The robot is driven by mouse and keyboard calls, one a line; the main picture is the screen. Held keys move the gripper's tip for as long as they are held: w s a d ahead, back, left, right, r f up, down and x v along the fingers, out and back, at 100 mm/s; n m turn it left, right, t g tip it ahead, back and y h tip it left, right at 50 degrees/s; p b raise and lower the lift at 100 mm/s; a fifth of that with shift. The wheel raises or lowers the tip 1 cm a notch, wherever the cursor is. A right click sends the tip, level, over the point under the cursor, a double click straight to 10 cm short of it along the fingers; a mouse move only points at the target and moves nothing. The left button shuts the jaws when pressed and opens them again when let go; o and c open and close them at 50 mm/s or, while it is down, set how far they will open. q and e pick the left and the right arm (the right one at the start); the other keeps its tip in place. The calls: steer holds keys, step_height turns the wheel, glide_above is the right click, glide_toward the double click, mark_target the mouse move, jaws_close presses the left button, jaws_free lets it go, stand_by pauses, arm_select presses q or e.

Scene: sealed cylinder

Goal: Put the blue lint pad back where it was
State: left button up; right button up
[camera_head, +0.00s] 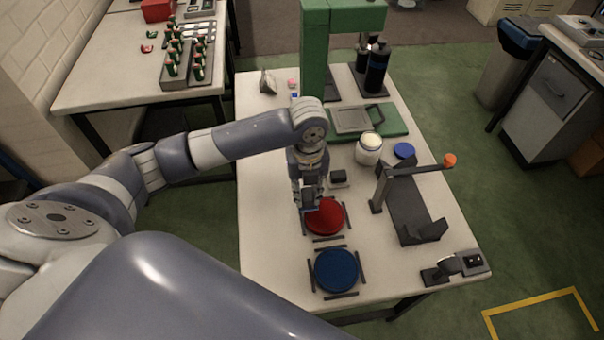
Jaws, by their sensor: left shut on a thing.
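A round blue pad (336,270) lies flat between short dark bars near the front edge of the white table. A similar red pad (327,218) lies just behind it, also between dark bars. My left gripper (311,204) points down at the back left edge of the red pad. It is shut on the red pad, though the fingertips are small and partly hidden. My right gripper is not in view.
A white jar (368,150) and a small blue disc (404,150) stand behind. A dark stand with an orange-tipped arm (420,169) is to the right. A green press frame (315,50) rises at the back. The table's left strip (262,200) is clear.

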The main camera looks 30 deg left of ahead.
arm_select(q)
steer(key=w+a, duration=0.1)
steer(key=w, duration=0.1)
steer(key=w+a, duration=0.2)
steer(key=w+a+p, duration=0.1)
steer(key=w, duration=0.1)
steer(key=shift+a+f, duration=0.2)
steer(key=shift+f, duration=0.1)
steer(key=shift+w+a+f, duration=0.15)
steer(key=shift+f, duration=0.05)
step_height(320, 180, down, 2)
steer(key=shift+f+p, duration=0.25)
steer(key=shift+p, duration=0.3)
steer(key=shift+f, duration=0.35)
steer(key=shift+f, duration=0.15)
steer(key=o, duration=0.9)
steer(key=shift+o, duration=0.2)
